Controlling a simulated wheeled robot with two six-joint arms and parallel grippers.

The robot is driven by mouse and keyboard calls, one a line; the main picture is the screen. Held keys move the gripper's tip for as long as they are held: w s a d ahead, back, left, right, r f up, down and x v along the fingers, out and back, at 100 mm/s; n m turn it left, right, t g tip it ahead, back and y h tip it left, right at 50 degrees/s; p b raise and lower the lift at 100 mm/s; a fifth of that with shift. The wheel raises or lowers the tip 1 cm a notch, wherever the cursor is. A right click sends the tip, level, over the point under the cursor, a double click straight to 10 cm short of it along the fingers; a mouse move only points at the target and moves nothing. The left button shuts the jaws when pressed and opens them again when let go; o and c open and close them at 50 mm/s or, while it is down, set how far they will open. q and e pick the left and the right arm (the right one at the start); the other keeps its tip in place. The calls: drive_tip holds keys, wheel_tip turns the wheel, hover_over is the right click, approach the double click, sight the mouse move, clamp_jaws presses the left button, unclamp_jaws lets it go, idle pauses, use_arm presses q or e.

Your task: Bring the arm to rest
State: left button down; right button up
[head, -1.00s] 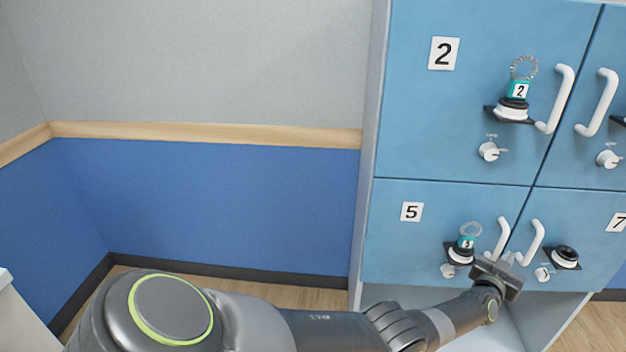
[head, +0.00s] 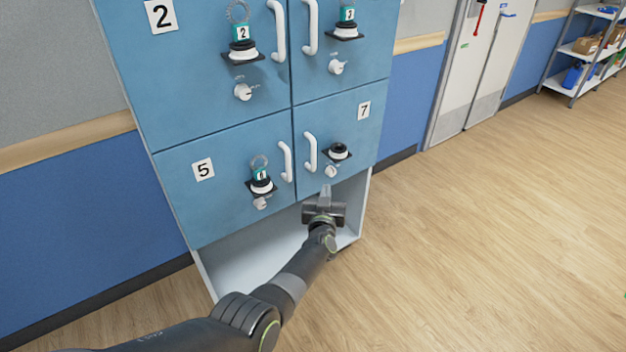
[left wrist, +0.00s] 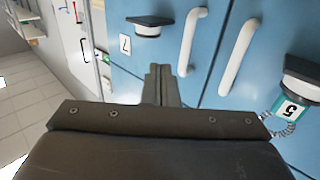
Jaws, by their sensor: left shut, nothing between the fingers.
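My left arm (head: 262,312) reaches in from the lower left in the head view. My left gripper (head: 325,192) is shut and empty, in front of the lower edge of the blue locker cabinet (head: 230,130), below door 7. In the left wrist view the shut fingers (left wrist: 160,84) point toward the cabinet doors and their white handles. I cannot tell from the head view how far the fingertips are from the door. My right gripper does not show in any view.
Doors carry white handles (head: 309,152) and knobs; a tagged magnet (head: 262,183) sits on door 5. Door 7 has an untagged black-and-white holder (head: 338,152). An open white shelf (head: 235,268) lies below. Wooden floor (head: 490,230) is clear at right. A shelf rack (head: 585,50) stands far right.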

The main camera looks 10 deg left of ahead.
use_arm(q)
drive_tip(key=s+a+f+g, duration=0.3)
drive_tip(key=s+a+f, duration=0.1)
drive_tip(key=s+f, duration=0.5)
drive_tip(key=s+a+f+g, duration=0.2)
drive_tip(key=s+a+f, duration=0.2)
drive_tip(key=s+f, duration=0.55)
drive_tip(key=s+a+f+g, duration=0.35)
drive_tip(key=s+f, duration=0.35)
drive_tip(key=f, duration=0.5)
drive_tip(key=s+a+f+g, duration=0.2)
drive_tip(key=s+a+f, duration=0.2)
drive_tip(key=s, duration=0.9)
drive_tip(key=s+a+f+g, duration=0.3)
drive_tip(key=s+a, duration=0.3)
drive_tip(key=s, duration=0.8)
drive_tip(key=s+a+f+g+y, duration=0.1)
drive_tip(key=s+a+f+g, duration=0.2)
drive_tip(key=s, duration=1.1)
wheel_tip(320, 180, down, 2)
drive_tip(key=shift+a+f+n, duration=0.25)
drive_tip(key=shift+a+n, duration=0.05)
drive_tip(key=shift+a, duration=0.6)
